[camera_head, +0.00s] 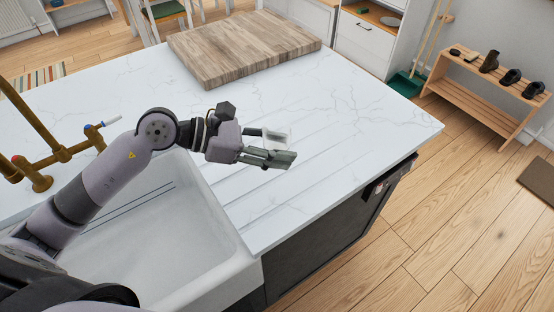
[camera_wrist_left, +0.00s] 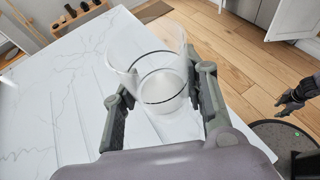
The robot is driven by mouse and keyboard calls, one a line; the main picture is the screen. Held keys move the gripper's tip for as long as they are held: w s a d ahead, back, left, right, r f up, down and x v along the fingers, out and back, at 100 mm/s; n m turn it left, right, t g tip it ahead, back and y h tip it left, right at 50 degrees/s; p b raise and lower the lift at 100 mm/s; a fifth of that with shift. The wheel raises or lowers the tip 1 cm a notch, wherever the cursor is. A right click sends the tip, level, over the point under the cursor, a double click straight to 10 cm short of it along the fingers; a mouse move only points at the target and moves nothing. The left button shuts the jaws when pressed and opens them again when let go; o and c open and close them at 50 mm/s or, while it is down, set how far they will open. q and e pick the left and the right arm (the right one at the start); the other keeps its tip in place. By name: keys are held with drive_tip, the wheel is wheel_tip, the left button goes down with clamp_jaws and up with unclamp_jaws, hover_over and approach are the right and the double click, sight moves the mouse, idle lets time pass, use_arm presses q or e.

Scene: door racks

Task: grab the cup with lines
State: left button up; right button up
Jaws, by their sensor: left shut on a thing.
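The cup (camera_wrist_left: 155,75) is clear, with dark lines around it, and sits between the two fingers in the left wrist view. In the head view the cup (camera_head: 276,138) shows as a small pale, see-through shape at the fingertips. My left gripper (camera_head: 272,147) is shut on the cup, over the white counter (camera_head: 345,135). The same gripper (camera_wrist_left: 160,98) shows a finger on each side of the cup in the wrist view. Whether the cup's base touches the counter is hard to tell. My right gripper (camera_wrist_left: 292,95) appears at the right of the wrist view, too small to read.
A wooden board (camera_head: 243,47) lies on the counter's far side. A white sink (camera_head: 165,240) and brass tap (camera_head: 45,150) are at the left. A wooden shoe rack (camera_head: 480,95) stands at the far right. The counter's middle and right are clear.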

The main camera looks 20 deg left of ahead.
use_arm(q)
wheel_tip(320, 180, up, 8)
drive_tip(key=shift+f+b, duration=0.15)
drive_tip(key=shift+b, duration=0.3)
